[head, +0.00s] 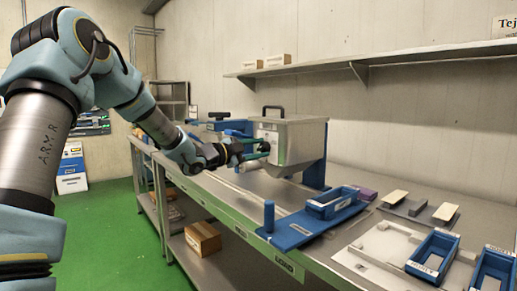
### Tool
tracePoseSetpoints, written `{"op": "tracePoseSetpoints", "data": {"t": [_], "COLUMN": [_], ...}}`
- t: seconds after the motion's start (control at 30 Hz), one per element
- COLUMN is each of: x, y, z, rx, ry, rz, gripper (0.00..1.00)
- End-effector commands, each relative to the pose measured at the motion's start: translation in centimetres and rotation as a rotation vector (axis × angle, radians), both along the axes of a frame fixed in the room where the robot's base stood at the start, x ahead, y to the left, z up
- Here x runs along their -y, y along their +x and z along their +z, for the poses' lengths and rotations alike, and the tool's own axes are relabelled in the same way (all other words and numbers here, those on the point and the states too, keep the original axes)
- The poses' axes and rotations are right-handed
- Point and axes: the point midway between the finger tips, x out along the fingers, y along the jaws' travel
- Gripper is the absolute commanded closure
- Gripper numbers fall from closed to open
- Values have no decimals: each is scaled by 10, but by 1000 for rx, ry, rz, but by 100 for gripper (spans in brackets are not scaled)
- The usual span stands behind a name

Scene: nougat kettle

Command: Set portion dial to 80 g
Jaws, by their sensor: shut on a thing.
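A grey metal hopper box (302,140) with a black handle on its lid stands on the steel bench, against a blue upright. A small dark round portion dial (265,148) sits on its left face, under a pale plate with fine marks. My gripper (262,150) reaches in from the left, its green fingers level with the dial and shut on it. The fingers partly cover the dial. The dial's pointer and scale figures are too small to read.
A blue tray (333,202) on a blue board lies on the bench in front of the hopper. Several labelled blue bins, a pale fixture (385,250) and small blocks lie to the right. A shelf (380,58) with cartons runs along the wall. A carton (203,238) lies on the lower shelf.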

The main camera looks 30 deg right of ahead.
Motion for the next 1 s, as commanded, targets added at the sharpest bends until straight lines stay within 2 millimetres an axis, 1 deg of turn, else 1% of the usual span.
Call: {"op": "tracePoseSetpoints", "data": {"t": [0.27,0.8,1.0], "x": [0,0,-1], "y": [0,1,1], "z": [2,3,2], "rx": [-194,-683,-819], "ry": [-35,-131,-157], "rz": [-1,-1,0], "gripper": [100,100,100]}}
